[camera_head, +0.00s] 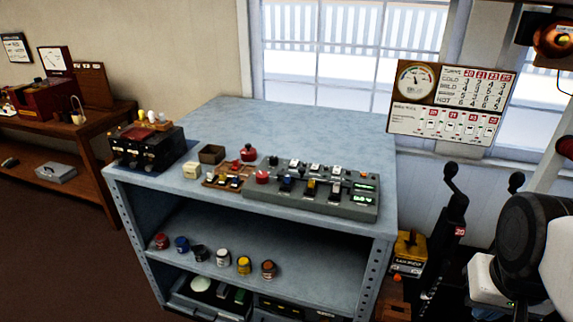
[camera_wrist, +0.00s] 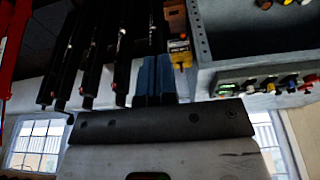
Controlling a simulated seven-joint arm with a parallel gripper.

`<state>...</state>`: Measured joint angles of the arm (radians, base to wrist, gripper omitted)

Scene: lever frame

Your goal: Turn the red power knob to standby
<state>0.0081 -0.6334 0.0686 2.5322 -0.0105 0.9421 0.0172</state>
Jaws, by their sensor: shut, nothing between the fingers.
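The red knob (camera_head: 262,177) sits at the left end of the grey control console (camera_head: 310,203) on the bench, in the head view. Which setting the knob points to is too small to read. The wrist view is upside down and shows the console (camera_wrist: 235,88) at the right, with several coloured controls along it. My gripper (camera_wrist: 158,62) shows two blue fingers side by side, shut and empty, well apart from the console. In the head view my gripper cannot be made out.
Black levers (camera_head: 454,205) stand right of the bench. A yellow box (camera_head: 409,250) is low beside them. A black box (camera_head: 147,146) is at the bench's left end. Small jars (camera_head: 222,257) line the shelf below. The bench top (camera_head: 215,122) behind the console is clear.

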